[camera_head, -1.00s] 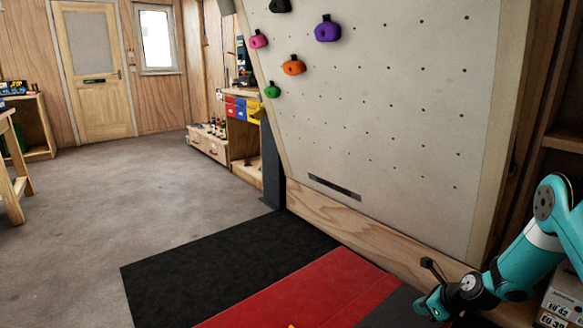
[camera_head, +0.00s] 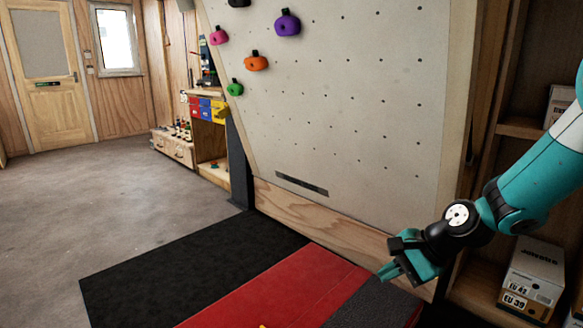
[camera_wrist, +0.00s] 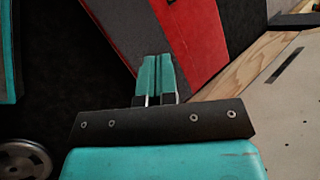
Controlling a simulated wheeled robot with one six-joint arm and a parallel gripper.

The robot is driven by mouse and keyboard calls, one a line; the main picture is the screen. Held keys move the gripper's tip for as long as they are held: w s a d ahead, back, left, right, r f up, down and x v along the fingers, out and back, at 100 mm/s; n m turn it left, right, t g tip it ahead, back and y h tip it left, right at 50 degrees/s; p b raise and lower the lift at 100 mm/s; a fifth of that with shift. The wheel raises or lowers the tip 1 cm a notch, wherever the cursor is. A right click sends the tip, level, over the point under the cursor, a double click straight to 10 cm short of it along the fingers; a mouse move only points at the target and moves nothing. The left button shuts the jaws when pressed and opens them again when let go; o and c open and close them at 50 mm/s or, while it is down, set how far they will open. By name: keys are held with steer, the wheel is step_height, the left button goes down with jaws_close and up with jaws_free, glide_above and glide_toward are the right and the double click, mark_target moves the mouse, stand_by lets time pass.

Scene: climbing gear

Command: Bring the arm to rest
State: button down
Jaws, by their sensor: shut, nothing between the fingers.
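My gripper (camera_head: 392,272) is at the lower right of the head view, at the end of my teal and black arm. It hangs in the air in front of the climbing wall's foot, over the grey end of the mat. In the wrist view my gripper (camera_wrist: 157,75) shows its two teal fingers side by side and closed together, with nothing between them. The red and grey mat lies beyond the fingertips there.
The climbing wall (camera_head: 340,120) with coloured holds leans behind my gripper. A red, black and grey mat (camera_head: 270,290) covers the floor. Wooden shelving with a shoe box (camera_head: 532,280) stands at the right, close to my arm. Open floor (camera_head: 110,200) lies to the left.

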steer(key=s+a+r+n+g+h, duration=0.1)
steer(key=s+a+r+n+h, duration=0.1)
steer(key=s+r+n, duration=0.85)
steer(key=s+a+r+n+g+h, duration=0.1)
steer(key=s+a+r+n+g, duration=0.15)
steer(key=s+n, duration=0.9)
steer(key=s+r+m+p, duration=0.3)
steer(key=r+p, duration=2.9)
steer(key=shift+s+r+t+p, duration=0.15)
steer(key=shift+r+t+p, duration=0.2)
steer(key=shift+r+p, duration=0.05)
steer(key=shift+a, duration=0.1)
steer(key=shift+s+r, duration=0.2)
steer(key=shift+s, duration=0.3)
